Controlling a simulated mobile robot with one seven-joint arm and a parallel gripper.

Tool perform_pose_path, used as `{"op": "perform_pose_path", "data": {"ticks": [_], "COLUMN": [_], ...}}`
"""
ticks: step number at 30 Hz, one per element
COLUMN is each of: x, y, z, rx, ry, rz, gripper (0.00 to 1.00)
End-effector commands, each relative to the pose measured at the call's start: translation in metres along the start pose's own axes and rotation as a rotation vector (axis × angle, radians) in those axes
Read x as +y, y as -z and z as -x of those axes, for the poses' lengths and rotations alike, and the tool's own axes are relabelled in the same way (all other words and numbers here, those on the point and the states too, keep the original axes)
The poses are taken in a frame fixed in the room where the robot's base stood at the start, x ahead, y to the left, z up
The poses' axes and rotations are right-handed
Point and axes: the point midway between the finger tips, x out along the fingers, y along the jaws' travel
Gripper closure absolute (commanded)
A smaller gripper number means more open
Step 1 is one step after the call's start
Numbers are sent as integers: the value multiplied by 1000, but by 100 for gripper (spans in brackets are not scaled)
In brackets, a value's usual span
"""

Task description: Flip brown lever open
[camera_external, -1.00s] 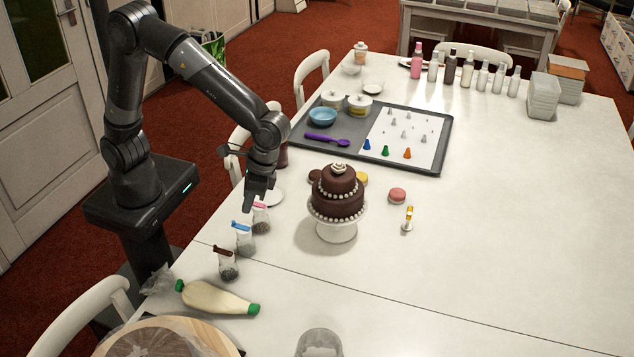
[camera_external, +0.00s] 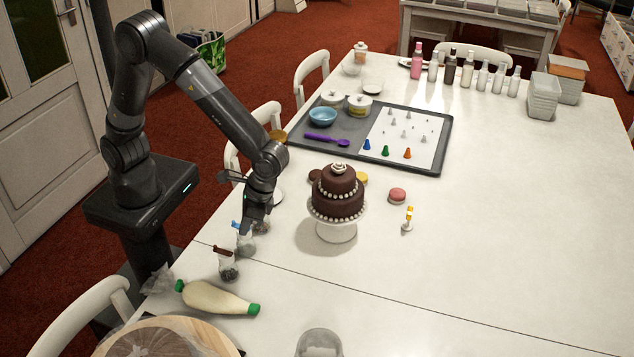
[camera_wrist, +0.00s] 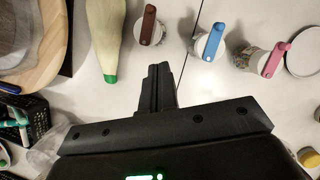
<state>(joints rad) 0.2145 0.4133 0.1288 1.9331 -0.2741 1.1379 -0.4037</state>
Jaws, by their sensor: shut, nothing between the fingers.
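The jar with the brown lever (camera_external: 224,250) stands on the table's near left part, left of the piping bag's tip line and in front of the blue-lever jar (camera_external: 244,238). In the wrist view the brown lever (camera_wrist: 149,22) lies along the top of its small clear jar, above my gripper's fingers. My gripper (camera_external: 250,228) is shut and empty, and in the external view it overlaps the blue-lever and pink-lever jars. In the wrist view its fingertips (camera_wrist: 159,70) point up toward the gap below the brown-lever and blue-lever jars, apart from both.
The blue lever (camera_wrist: 214,42) and pink lever (camera_wrist: 275,60) top neighbouring jars. A piping bag (camera_external: 215,299) with green ends lies beside the brown-lever jar. A chocolate cake (camera_external: 338,196) on a white stand is to the right.

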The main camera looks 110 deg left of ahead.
Motion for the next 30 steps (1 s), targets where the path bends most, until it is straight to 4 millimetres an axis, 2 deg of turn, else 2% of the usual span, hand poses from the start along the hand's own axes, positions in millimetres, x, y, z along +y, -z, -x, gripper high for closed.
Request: {"op": "perform_pose_path", "data": {"ticks": [3, 7, 9, 15, 30], "x": [0, 0, 0, 0, 0], "y": [-1, -3, -16, -34, -37], "z": [-28, -52, -54, -61, -62], "rx": [-4, -2, 0, 0, 0], "ry": [3, 2, 0, 0, -2], "rz": [1, 0, -2, -1, 4], "gripper": [100, 100, 100, 100, 100]}}
